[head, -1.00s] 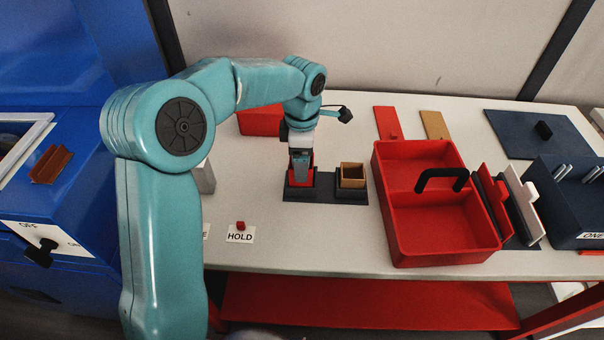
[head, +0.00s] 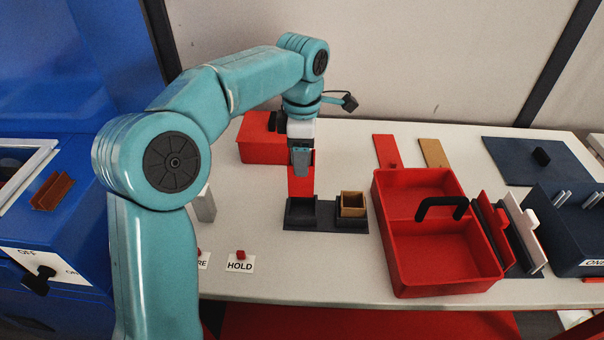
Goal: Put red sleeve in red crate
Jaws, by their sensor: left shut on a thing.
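The red sleeve (head: 301,187) hangs in my left gripper (head: 301,165), which is shut on its upper part. The sleeve is upright and raised, above or just behind the left dark socket (head: 301,213), which looks empty. The sleeve's far side and part of its top are hidden by the gripper. The open red crate (head: 445,278) stands to the right of the gripper. A divider with a black handle (head: 441,206) splits it into two compartments, and both look empty. My right gripper is not in view.
A tan square sleeve (head: 353,205) sits in the right socket. A red box (head: 258,150) stands behind my arm. Red and tan lids (head: 387,151) lie at the back. Upright plates (head: 519,235) and a dark rack stand right of the crate. A HOLD label (head: 240,263) lies at the front.

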